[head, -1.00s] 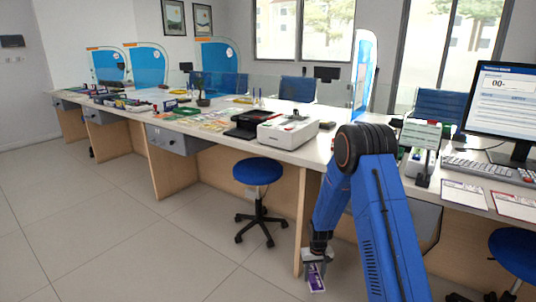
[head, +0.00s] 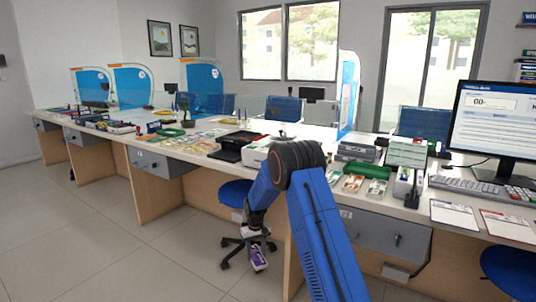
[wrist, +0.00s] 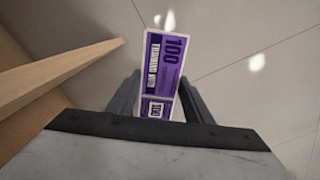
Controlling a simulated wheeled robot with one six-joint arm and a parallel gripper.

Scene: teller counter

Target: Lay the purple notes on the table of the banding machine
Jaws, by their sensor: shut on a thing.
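My gripper (head: 257,242) is shut on the purple notes (head: 258,262) and holds them below counter height, in front of the counter and near the blue stool. In the wrist view the purple notes (wrist: 163,60) stick out from between the dark fingers (wrist: 157,100), with "100" readable on them. A white machine (head: 255,154) stands on the counter, partly hidden behind my arm. A grey machine (head: 357,149) stands to the right of my arm. I cannot tell for sure which one is the banding machine.
A black printer-like device (head: 237,146) is left of the white machine. A green tray (head: 368,170) and note stacks lie right of my arm. A blue stool (head: 236,192) stands under the counter edge. The floor at left is clear.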

